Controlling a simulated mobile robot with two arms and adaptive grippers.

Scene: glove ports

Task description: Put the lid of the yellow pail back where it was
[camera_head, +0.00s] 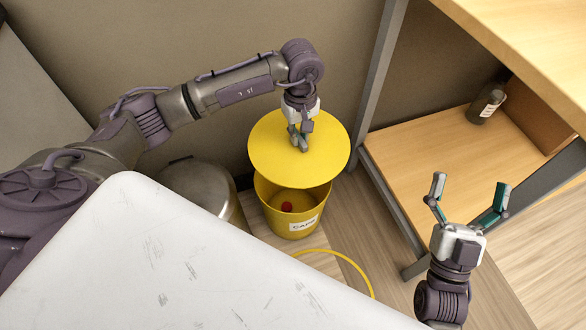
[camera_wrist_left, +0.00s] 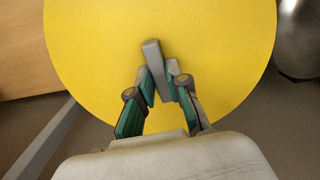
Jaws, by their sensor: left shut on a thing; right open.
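The yellow pail (camera_head: 268,208) stands on the floor, with a white label reading CAPS on its front. Its round yellow lid (camera_head: 275,160) is above the pail and shifted toward the back, so the front of the opening shows. A small red thing (camera_head: 287,207) lies inside the pail. My left gripper (camera_head: 299,142) is shut on the lid's handle, which shows as a grey bar in the left wrist view (camera_wrist_left: 151,52). I cannot tell whether the lid touches the rim. My right gripper (camera_head: 468,200) is open and empty, right of the pail.
A yellow ring (camera_head: 352,262) lies on the floor in front of the pail. A grey metal bin (camera_head: 198,183) stands left of it. A wooden shelf unit (camera_head: 425,150) with a dark bottle (camera_head: 486,104) is at the right. A scuffed white surface (camera_head: 150,255) fills the lower left.

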